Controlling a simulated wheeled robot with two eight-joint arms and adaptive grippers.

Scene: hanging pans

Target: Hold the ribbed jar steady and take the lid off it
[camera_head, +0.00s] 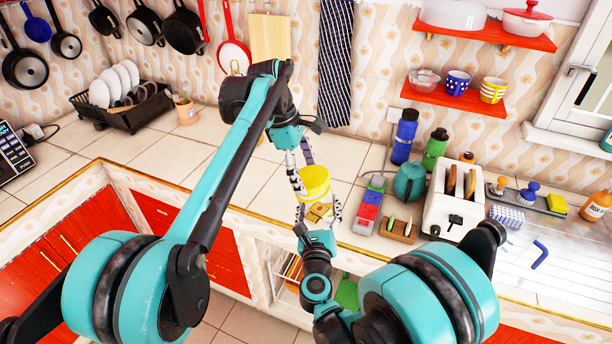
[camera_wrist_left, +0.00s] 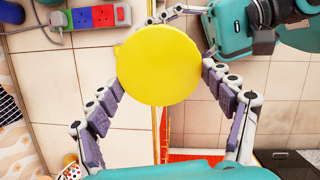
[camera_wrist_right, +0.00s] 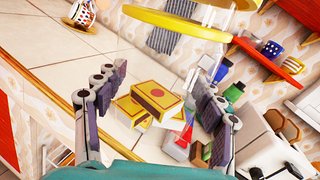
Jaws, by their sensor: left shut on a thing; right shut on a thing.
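The yellow round lid (camera_head: 314,181) is over the counter at the centre of the head view. In the left wrist view the lid (camera_wrist_left: 158,63) is a plain disc, and my left gripper (camera_wrist_left: 162,52) is shut on its sides. My right gripper (camera_head: 318,204) comes from below the lid and is closed around the jar's place. The jar's ribbed wall is hard to make out in the head view. The right wrist view shows only a yellow curved edge (camera_wrist_right: 178,24) and clear glass at its top, beyond my right gripper's fingers. The lid hides the jar from the left wrist view.
Yellow boxes (camera_wrist_right: 155,101) lie on the counter close to my right gripper. A power strip (camera_head: 369,207), a teal kettle (camera_head: 409,183) and a white toaster (camera_head: 452,202) stand to the right. The tiled counter (camera_head: 225,158) to the left is mostly free.

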